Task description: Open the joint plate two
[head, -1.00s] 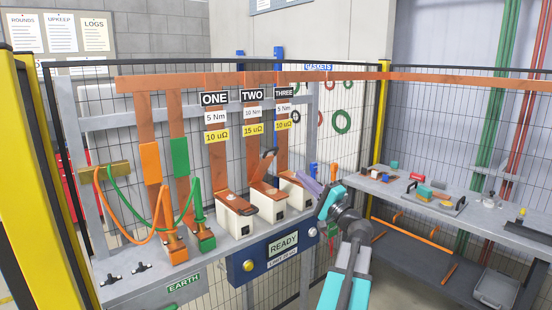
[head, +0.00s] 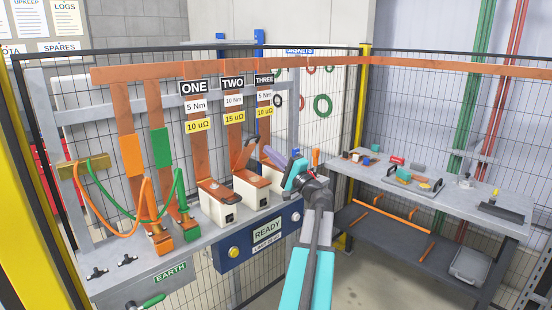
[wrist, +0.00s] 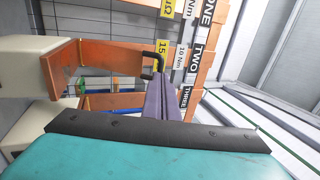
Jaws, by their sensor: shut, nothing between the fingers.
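My gripper partly hides joint three.
Joint one (head: 216,203) has its plate lying flat to the left. Orange and green earth cables (head: 140,215) hang farther left. A READY panel (head: 267,229) is on the bench front. A workbench (head: 390,205) with tools stands right. Open floor lies between.

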